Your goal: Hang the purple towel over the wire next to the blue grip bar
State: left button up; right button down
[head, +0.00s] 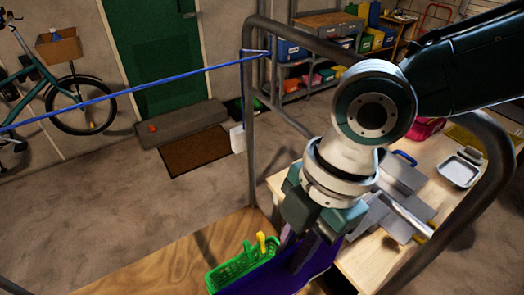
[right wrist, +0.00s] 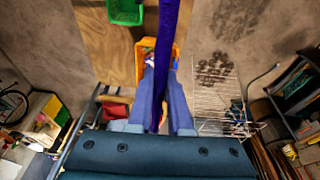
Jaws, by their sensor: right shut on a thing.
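The purple towel (head: 312,280) hangs from my right gripper (head: 300,252), which is shut on it. The towel shows edge-on as a narrow strip (right wrist: 168,35) between the fingers (right wrist: 160,90) in the right wrist view. In the head view, its lower part runs out of the picture. A blue wire (head: 140,88) stretches from the left edge to a grey metal post, above and left of the gripper. A small blue handle-like piece (head: 404,158) shows at right; I cannot tell whether it is the grip bar. My left gripper is not in view.
A green basket (head: 222,277) with a yellow item (head: 262,243) sits on wood, left of the towel. The grey metal frame (head: 250,125) rises close by. A wooden table with a grey tray (head: 460,171) is at right. Open floor lies beneath the wire.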

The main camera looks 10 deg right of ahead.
jog(key=shift+r+p, duration=3.65)
jog(key=shift+r, duration=0.75)
jog(key=shift+a, duration=0.1)
